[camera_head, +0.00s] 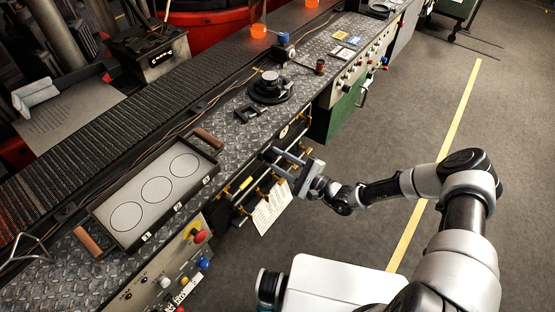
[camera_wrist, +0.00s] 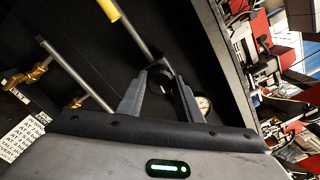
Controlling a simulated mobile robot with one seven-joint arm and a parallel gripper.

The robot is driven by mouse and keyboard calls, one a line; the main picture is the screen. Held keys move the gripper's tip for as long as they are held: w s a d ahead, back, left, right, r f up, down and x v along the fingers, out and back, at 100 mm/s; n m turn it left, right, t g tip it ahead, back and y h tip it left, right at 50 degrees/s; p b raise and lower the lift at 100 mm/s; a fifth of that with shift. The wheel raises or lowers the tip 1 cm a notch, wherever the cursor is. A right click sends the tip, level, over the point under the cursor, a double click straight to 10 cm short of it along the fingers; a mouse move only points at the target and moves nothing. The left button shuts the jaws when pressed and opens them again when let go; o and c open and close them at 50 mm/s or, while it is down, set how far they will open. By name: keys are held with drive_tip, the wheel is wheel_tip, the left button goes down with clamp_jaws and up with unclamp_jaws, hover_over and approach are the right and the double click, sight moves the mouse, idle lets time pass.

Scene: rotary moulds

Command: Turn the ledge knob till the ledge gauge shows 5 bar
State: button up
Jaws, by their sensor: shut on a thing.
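My gripper (camera_head: 272,154) reaches in from the right at the front face of the metal ledge. In the wrist view my gripper (camera_wrist: 158,76) has its two fingers closed around a small black round knob (camera_wrist: 157,85) on the dark panel. In the head view the knob is hidden by the fingers. A round, pale gauge (camera_wrist: 204,103) sits just right of the right finger and is partly covered by it. The gauge also shows in the head view (camera_head: 284,131) as a small disc on the front face. Its needle and value are too small to read.
Brass-fitted pipes (camera_wrist: 77,74) run beside the knob, one with a yellow sleeve (camera_wrist: 109,10). A printed sheet (camera_head: 271,209) hangs below the ledge. A tray with three discs (camera_head: 124,243) and a black round fixture (camera_head: 270,88) stand on top. The floor at right is clear.

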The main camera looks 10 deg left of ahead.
drive_tip(key=o, duration=1)
drive_tip(key=shift+o, duration=0.2)
drive_tip(key=v, duration=1.7)
drive_tip(key=shift+d+b, duration=0.25)
drive_tip(key=shift+b, duration=0.05)
drive_tip(key=s+d+r+n+h+p, duration=0.2)
drive_tip(key=s+d+r+n+h, duration=0.2)
drive_tip(key=r, duration=1.1)
drive_tip(key=s+d+r+n+g+h+p, duration=0.1)
drive_tip(key=s+d+r+n+h, duration=0.3)
drive_tip(key=r, duration=1.2)
drive_tip(key=s+d+r+n+h+p, duration=0.3)
drive_tip(key=s+r+h, duration=0.5)
drive_tip(key=r, duration=0.8)
drive_tip(key=shift+s+d+n+h, duration=0.3)
drive_tip(key=shift+s+d+n, duration=0.3)
drive_tip(key=shift+d+n, duration=0.35)
